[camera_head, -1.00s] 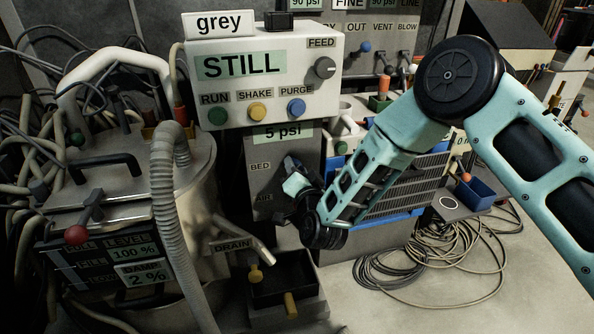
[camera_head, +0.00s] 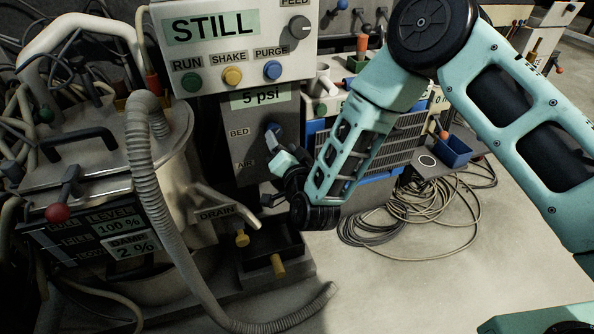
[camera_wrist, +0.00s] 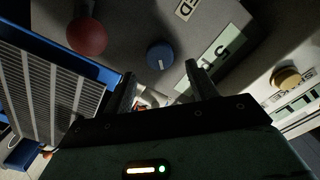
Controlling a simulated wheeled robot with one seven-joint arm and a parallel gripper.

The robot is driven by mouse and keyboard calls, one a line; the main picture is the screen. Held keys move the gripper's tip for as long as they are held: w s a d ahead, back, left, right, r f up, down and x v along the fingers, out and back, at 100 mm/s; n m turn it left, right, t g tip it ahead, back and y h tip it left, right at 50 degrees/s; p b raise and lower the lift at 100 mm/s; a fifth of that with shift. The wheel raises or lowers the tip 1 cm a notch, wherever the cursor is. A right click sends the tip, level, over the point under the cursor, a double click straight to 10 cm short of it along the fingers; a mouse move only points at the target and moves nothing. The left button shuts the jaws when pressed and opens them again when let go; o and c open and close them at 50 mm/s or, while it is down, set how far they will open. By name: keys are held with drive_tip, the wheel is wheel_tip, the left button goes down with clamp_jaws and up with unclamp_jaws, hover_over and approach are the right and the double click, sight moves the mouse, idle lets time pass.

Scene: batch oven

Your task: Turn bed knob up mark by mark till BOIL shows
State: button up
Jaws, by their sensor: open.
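The blue bed knob (camera_head: 272,128) is beside the BED label (camera_head: 239,132) on the grey column and is partly hidden in the head view. In the wrist view, the knob (camera_wrist: 160,56) has a pale mark and shows clear beyond my fingertips. My gripper (camera_wrist: 163,84) is open and empty, its two fingers apart below the knob in that picture. In the head view my gripper (camera_head: 280,163) is just below and right of the knob. The large display (camera_head: 211,28) reads STILL, and the small display (camera_head: 262,97) reads 5 psi.
A red ball (camera_wrist: 87,37) is close beside my fingers in the wrist view. A ridged hose (camera_head: 150,170), a drain spout (camera_head: 225,207) and a dark tray (camera_head: 262,250) are left of and below my gripper. Coiled cables (camera_head: 410,215) lie on the floor at right.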

drive_tip(key=p+v, duration=0.1)
drive_tip(key=v, duration=1.1)
drive_tip(key=shift+s+p, duration=0.2)
drive_tip(key=shift+p, duration=0.1)
drive_tip(key=shift+r, duration=0.1)
drive_tip(key=s+a+r+n+g+y, duration=0.2)
drive_tip(key=s+a+r+n+g, duration=0.3)
drive_tip(key=n+g, duration=0.4)
drive_tip(key=s+d+r+n+g+h, duration=0.2)
drive_tip(key=s+d+r+g+h, duration=0.15)
drive_tip(key=s+d, duration=0.5)
drive_tip(key=s+d+r+n+g+h, duration=0.3)
drive_tip(key=s+d+r+g, duration=0.2)
drive_tip(key=s+d, duration=0.35)
wheel_tip(320, 180, up, 28)
drive_tip(key=p, duration=2.8)
drive_tip(key=shift+s+a+r+m, duration=0.15)
drive_tip(key=shift+s+a+m, duration=0.1)
drive_tip(key=shift+a+m, duration=0.1)
